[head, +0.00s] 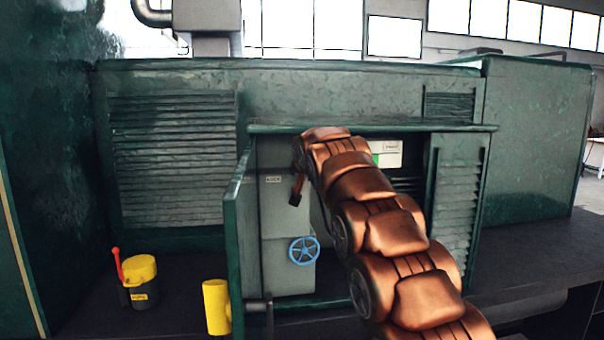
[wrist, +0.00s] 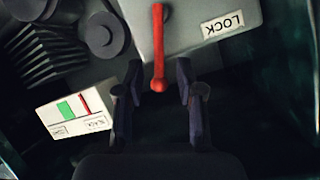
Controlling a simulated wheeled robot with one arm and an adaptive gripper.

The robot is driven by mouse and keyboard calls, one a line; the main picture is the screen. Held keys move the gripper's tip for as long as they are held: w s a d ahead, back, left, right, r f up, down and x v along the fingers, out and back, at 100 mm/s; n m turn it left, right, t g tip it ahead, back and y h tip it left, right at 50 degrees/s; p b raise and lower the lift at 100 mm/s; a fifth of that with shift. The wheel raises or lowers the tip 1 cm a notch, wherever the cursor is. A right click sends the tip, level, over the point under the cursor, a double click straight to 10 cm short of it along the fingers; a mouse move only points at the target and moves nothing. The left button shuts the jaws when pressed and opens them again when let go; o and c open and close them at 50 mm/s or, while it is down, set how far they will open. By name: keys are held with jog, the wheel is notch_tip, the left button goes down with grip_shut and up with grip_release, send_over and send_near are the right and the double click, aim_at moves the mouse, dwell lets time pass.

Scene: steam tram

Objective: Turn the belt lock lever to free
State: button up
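The belt lock lever (wrist: 158,45) is a red bar with a rounded knob at its end, seen in the wrist view. It lies on a grey housing (wrist: 195,35) beside a white label reading LOCK (wrist: 222,24), which appears upside down. My gripper (wrist: 158,74) is open, its two dark fingers on either side of the lever's knob end. A gap shows between the lever and each finger. In the head view my copper arm reaches into the open green cabinet (head: 372,128); the lever cannot be made out clearly there.
A white indicator panel with green and red marks (wrist: 72,108) lies left of my gripper; it also shows in the head view (head: 386,153). A blue handwheel (head: 304,250) is on the grey cabinet front. The open door (head: 236,235), yellow cylinder (head: 216,306) and yellow-topped can (head: 140,280) stand left.

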jog(key=v, duration=1)
jog(key=shift+s+r, duration=0.25)
jog(key=shift+s, duration=0.05)
jog(key=shift+d, duration=0.1)
jog(key=s+d+f+n+g+h, duration=0.1)
jog(key=s+d+f+g, duration=0.4)
jog(key=s+f, duration=0.6)
jog(key=s+d+f+g+h, duration=0.1)
jog(key=s+d+f+g, duration=0.2)
jog(key=s+d+f, duration=0.65)
jog(key=s+f+g, duration=0.2)
jog(key=s+f, duration=0.3)
jog(key=s, duration=0.5)
jog(key=s+f+n+g, duration=0.1)
jog(key=s+f+g, duration=0.1)
jog(key=s+f, duration=0.4)
jog(key=s+f+g, duration=0.2)
jog(key=s+f, duration=0.4)
jog(key=s, duration=1)
jog(key=shift+d+n+g+y, duration=0.3)
jog(key=shift+d+n+g, duration=0.1)
